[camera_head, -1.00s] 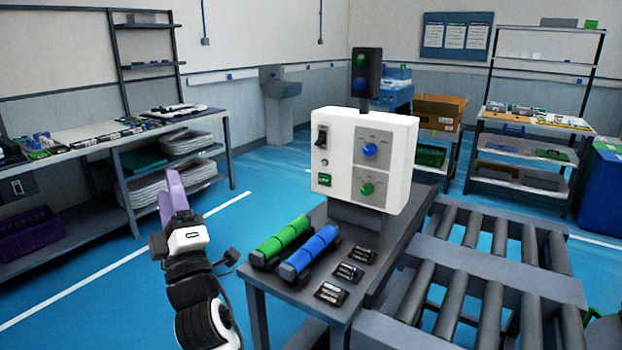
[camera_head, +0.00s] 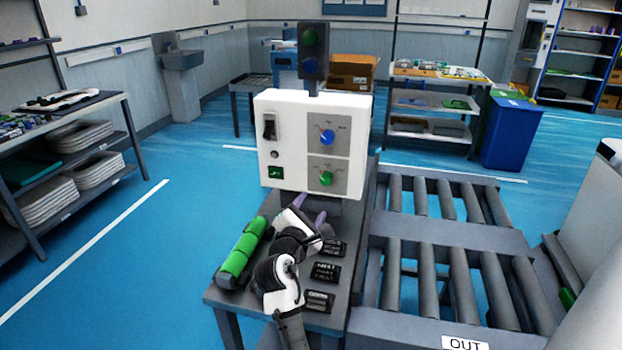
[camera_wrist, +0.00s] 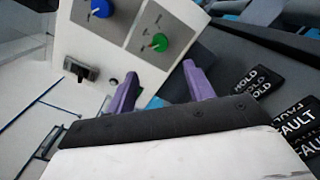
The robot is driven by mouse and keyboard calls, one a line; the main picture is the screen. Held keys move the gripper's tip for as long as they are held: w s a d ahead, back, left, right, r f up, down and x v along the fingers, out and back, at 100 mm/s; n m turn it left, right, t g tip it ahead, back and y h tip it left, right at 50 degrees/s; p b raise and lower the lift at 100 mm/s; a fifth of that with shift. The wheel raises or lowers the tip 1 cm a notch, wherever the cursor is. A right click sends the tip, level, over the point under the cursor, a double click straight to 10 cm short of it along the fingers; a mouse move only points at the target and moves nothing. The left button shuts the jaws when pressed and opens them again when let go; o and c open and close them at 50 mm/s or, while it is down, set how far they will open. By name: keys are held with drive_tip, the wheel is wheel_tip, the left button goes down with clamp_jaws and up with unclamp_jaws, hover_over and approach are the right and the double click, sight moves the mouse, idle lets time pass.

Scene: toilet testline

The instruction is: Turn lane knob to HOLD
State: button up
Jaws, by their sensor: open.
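The white control box (camera_head: 265,110) stands on the bench with two grey panels on its front. A blue knob (camera_head: 327,137) sits on the upper panel and a green knob (camera_head: 326,178) on the lower; the panel lettering is too small to read. The wrist view also shows the blue knob (camera_wrist: 102,9) and the green knob (camera_wrist: 159,42). My gripper (camera_head: 309,209) is open and empty, low in front of the box and below the green knob. In the wrist view its purple fingers (camera_wrist: 160,84) are spread apart, touching neither knob.
A black rocker switch (camera_head: 269,127) is on the box's left side. Black tiles lie on the bench (camera_head: 278,207); one reads HOLD (camera_wrist: 262,83), another FAULT (camera_wrist: 308,128). A green cylinder (camera_head: 243,252) lies left of my arm. Roller conveyors (camera_head: 425,280) flank the bench on the right.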

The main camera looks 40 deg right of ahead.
sight(326, 180)
drive_tip(key=p+x, duration=0.3)
drive_tip(key=x, duration=1)
drive_tip(key=shift+r, duration=0.1)
drive_tip(key=c, duration=1)
